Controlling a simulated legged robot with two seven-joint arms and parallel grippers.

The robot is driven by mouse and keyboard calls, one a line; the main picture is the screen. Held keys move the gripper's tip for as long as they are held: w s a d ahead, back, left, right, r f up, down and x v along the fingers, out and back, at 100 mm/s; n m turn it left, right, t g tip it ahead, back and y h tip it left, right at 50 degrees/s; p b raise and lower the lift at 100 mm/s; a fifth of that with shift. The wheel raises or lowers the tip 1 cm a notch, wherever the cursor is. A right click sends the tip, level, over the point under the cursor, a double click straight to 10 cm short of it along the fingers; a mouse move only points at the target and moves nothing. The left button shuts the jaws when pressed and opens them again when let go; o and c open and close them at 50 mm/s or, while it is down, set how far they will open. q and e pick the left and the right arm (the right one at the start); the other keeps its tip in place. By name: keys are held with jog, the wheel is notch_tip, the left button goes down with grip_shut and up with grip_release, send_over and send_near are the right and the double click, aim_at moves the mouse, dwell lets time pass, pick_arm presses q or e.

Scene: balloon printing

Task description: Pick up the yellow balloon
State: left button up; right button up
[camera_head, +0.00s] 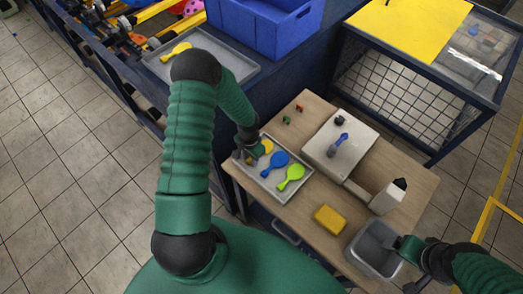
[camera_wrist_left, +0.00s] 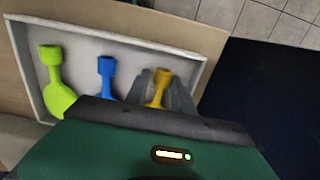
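The yellow balloon (camera_head: 267,146) lies at the far left end of a light grey tray on the wooden table. In the left wrist view, the yellow balloon (camera_wrist_left: 160,88) shows between the grey fingers of my left gripper (camera_wrist_left: 162,95), one on each side. I cannot tell whether they press on it. In the head view my left gripper (camera_head: 252,153) is down at the tray and partly covers the balloon. A blue balloon (camera_head: 274,163) and a lime green balloon (camera_head: 291,177) lie beside it. My right gripper (camera_head: 410,262) is by the grey bin, its opening unclear.
The tray (camera_head: 266,188) has a low rim. A blue crate (camera_head: 262,25) stands behind.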

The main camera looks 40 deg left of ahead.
pick_arm(q)
jog(key=shift+s+a, duration=0.1)
jog(key=c, duration=0.5)
jog(key=shift+a, duration=0.2)
grip_shut()
jog(key=shift+r, duration=0.1)
